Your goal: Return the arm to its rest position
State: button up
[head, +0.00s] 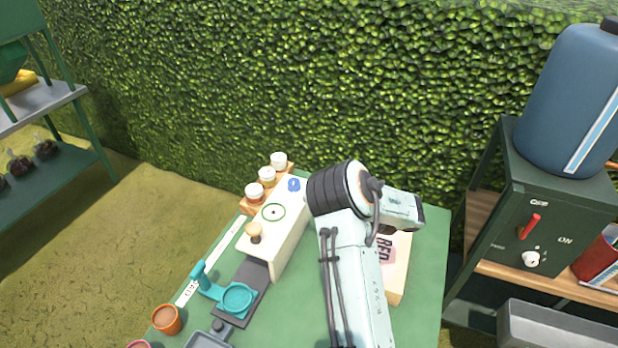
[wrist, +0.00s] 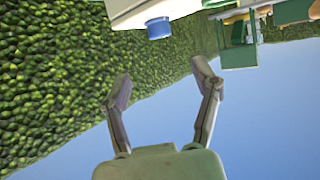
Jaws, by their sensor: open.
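My gripper (wrist: 162,88) shows in the wrist view with its two fingers spread apart and nothing between them. Behind the fingers are the hedge and blue sky. In the head view my arm rises over the right part of the green table, and its fingers cannot be made out there. The arm partly hides a light box with a pink label (head: 397,268) on the table. No object is in the gripper's grasp.
A cream box with a wooden knob (head: 290,228), a teal tool (head: 237,298) and a terracotta pot (head: 166,319) stand on the green table (head: 428,270). White-lidded jars (head: 267,175) stand behind. A hedge (head: 300,80) backs the table. A control cabinet (head: 550,220) carrying a blue tank (head: 570,100) stands right.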

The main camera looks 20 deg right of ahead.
jog(key=w+a+r+n+t+y, duration=0.15)
jog(key=a+r, duration=0.25)
jog(key=r, duration=0.5)
jog(key=a+r+t+y, duration=0.1)
jog(key=a+r+t, duration=0.15)
jog(key=r, duration=0.75)
jog(key=s+a+r+n+g+y, duration=0.2)
jog(key=s+a+r, duration=0.3)
jog(key=a+r, duration=0.25)
jog(key=s+a+f+n+g+h, duration=0.1)
jog(key=s+a+f+g, duration=0.15)
jog(key=s+a, duration=0.35)
jog(key=s+a+f+g, duration=0.2)
jog(key=s+a+g, duration=0.1)
jog(key=s, duration=0.5)
jog(key=s+d+f+m+g+h, duration=0.3)
jog(key=s+f+g, duration=0.2)
jog(key=s, duration=0.4)
jog(key=s+d+f+m+g+h, duration=0.3)
jog(key=s+f+g, duration=0.1)
jog(key=s+f, duration=0.3)
jog(key=s, duration=0.2)
jog(key=shift+s+d+f+g, duration=0.2)
jog(key=shift+s+f+g, duration=0.05)
jog(key=shift+s+g, duration=0.1)
